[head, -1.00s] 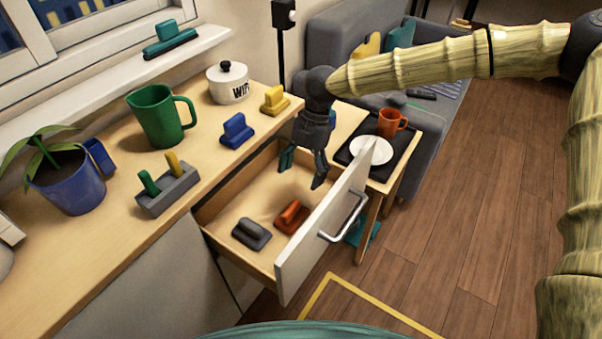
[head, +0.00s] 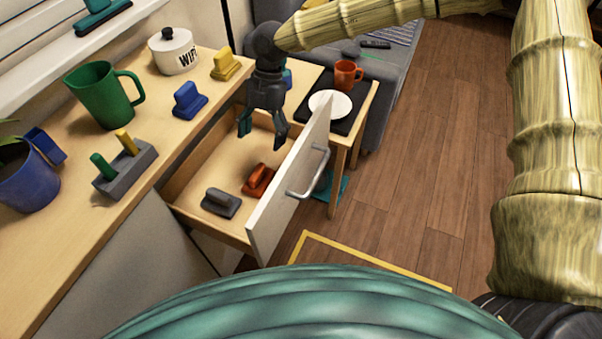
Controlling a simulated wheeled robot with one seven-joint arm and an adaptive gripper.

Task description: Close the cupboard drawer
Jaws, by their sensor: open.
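The cupboard drawer (head: 188,189) is pulled out below the counter, to the right of the cupboard. Its white front (head: 268,218) carries a metal bar handle (head: 311,178) on the outer face. A grey block with a grip (head: 221,202) and a red one (head: 259,179) lie inside the drawer. My gripper (head: 262,140) points down over the far part of the drawer, on the inner side of the front. Its fingers are apart with nothing between them. Whether a fingertip touches the drawer front cannot be told.
The counter holds a green jug (head: 102,97), a white pot (head: 175,52), blue (head: 188,101) and yellow (head: 226,64) blocks, and a grey holder (head: 125,170). A side table with a white plate (head: 331,104) and orange mug (head: 347,74) stands behind the drawer. The wooden floor (head: 430,170) at right is clear.

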